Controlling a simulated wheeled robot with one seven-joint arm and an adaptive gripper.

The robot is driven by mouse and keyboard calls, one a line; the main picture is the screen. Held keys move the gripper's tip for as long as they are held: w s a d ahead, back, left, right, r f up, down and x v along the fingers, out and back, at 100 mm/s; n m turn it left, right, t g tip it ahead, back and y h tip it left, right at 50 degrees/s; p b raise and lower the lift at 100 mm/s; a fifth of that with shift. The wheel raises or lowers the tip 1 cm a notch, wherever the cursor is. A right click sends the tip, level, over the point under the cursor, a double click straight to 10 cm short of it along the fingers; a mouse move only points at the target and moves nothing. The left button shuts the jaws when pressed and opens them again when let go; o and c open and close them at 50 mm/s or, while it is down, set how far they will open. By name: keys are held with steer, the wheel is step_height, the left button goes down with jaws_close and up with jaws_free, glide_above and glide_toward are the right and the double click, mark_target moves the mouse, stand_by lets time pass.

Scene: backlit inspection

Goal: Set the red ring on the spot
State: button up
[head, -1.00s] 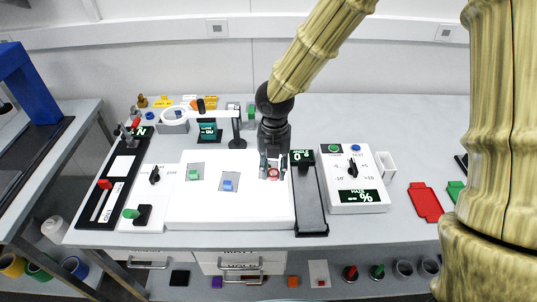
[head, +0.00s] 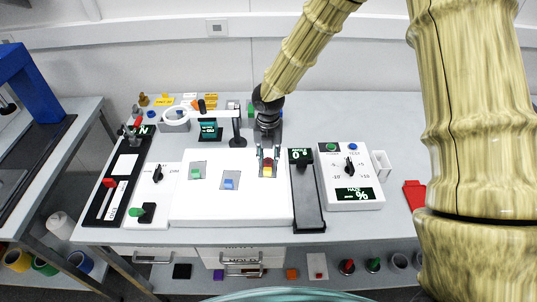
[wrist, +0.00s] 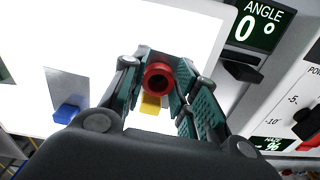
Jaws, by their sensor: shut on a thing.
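The red ring (wrist: 158,78) is pinched between the two green-padded fingers of my gripper (wrist: 157,85), its open end facing the wrist camera. In the head view my gripper (head: 268,160) is over the right part of the white lit panel (head: 220,211), with the red ring (head: 267,161) between its fingers. A yellow block (wrist: 151,104) shows just below the ring in the wrist view, and also in the head view (head: 267,173). I cannot tell the gap between ring and block. No plainly marked spot can be made out; the ring and fingers cover part of the panel.
A green block (head: 195,174) and a blue block (head: 229,184) sit on grey squares on the panel. A dark rail with the angle display (head: 300,156) stands close right of my gripper. A white dial box (head: 350,190) is farther right.

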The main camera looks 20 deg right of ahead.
mark_target(269, 159)
steer(key=shift+f, duration=0.2)
steer(key=o, duration=0.7)
steer(key=shift+r, duration=0.1)
step_height(269, 159, up, 12)
steer(key=shift+r+b, duration=0.1)
steer(key=shift+b, duration=1.1)
